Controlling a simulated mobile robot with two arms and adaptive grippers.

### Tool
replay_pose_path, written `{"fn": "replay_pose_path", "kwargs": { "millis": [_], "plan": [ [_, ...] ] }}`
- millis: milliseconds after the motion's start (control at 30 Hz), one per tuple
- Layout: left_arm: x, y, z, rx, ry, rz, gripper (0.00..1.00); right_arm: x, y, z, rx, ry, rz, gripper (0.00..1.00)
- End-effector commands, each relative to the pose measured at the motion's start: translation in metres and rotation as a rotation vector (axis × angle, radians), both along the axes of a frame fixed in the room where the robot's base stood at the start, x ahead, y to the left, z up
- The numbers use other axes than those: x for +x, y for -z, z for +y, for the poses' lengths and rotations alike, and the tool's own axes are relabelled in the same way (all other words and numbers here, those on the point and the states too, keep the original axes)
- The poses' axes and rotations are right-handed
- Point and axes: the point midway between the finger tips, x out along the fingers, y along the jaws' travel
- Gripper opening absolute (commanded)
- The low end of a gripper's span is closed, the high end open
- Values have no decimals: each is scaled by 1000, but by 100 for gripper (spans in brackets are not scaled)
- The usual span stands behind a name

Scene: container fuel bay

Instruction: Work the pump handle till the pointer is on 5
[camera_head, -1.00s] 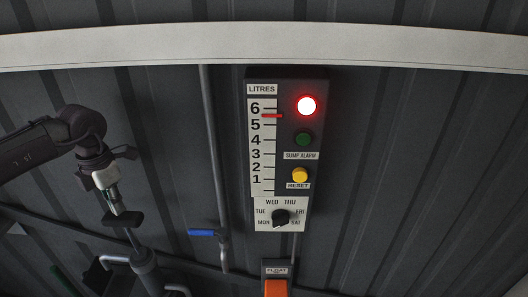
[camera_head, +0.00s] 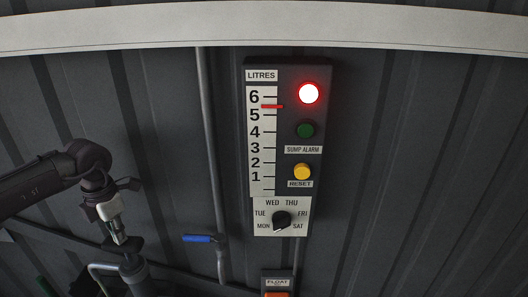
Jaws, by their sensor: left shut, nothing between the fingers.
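The gauge's scale (camera_head: 261,150) is marked LITRES. Its red pointer (camera_head: 271,106) sits about midway between 6 and 5. My left gripper (camera_head: 119,237) is shut with nothing between its fingers, at the lower left. Its tips are right at the top of the dark pump handle (camera_head: 130,247), seemingly pressing on it from above; exact contact is hard to see. The handle sits low, close above the grey pump cylinder (camera_head: 134,270), whose lower part is cut off by the picture's edge. My right gripper is not in view.
A blue lever (camera_head: 198,238) is on a pipe right of the pump. An orange float part (camera_head: 277,294) shows at the bottom.

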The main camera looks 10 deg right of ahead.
Motion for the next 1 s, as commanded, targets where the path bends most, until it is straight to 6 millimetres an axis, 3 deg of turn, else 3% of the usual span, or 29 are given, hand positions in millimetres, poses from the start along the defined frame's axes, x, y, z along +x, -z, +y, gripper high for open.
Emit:
{"fn": "replay_pose_path", "kwargs": {
  "millis": [33, 333, 1000],
  "plan": [
    [-2, 12, 0, 2, 1, 9, 0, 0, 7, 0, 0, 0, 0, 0],
    [-2, 36, 0, 1, 2, 9, 0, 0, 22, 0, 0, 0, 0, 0],
    [-2, -41, 0, 1, 2, 7, 0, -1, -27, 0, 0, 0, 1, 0]
  ]
}}
